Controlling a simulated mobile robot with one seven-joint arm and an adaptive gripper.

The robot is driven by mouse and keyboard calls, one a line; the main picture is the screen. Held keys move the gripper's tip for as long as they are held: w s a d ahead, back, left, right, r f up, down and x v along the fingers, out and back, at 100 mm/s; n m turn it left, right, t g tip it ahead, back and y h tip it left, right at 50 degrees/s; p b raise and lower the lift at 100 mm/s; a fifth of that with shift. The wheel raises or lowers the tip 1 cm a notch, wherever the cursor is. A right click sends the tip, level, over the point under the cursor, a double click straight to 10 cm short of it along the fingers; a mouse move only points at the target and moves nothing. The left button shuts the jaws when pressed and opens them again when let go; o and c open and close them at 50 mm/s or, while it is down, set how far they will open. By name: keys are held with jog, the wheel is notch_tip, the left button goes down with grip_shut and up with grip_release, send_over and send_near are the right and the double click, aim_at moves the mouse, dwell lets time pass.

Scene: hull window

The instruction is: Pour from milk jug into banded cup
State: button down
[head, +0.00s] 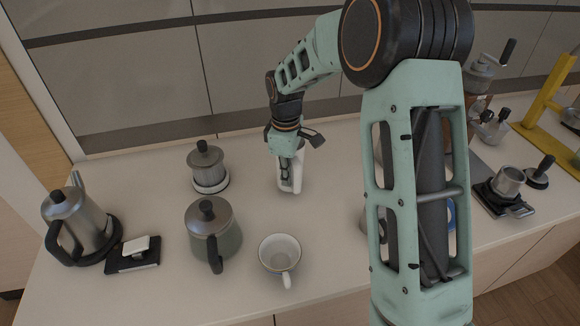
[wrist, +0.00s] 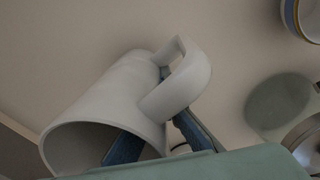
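The white milk jug (head: 290,178) is below my gripper on the counter's middle; I cannot tell whether it touches the counter. In the wrist view the jug (wrist: 105,95) fills the left half, its mouth toward the camera and its handle on the right. My gripper's blue fingers (wrist: 160,138) are at the jug: one overlaps its mouth, the other is by the handle. Whether they press on it is unclear. The banded cup (head: 280,255) stands upright nearer the front edge, handle forward. Its banded side also shows at the wrist view's top right (wrist: 304,20).
A metal lidded pot (head: 213,235) stands left of the cup, with a plunger canister (head: 208,168) behind it. A kettle (head: 77,225) and a small scale (head: 133,254) are at far left. Coffee gear (head: 505,190) stands at right. My arm hides part of the counter.

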jog(key=shift+r+p, duration=0.4)
jog(key=shift+r, duration=0.25)
dwell(0.4)
notch_tip(320, 180, up, 6)
jog(key=p, duration=0.4)
dwell(0.6)
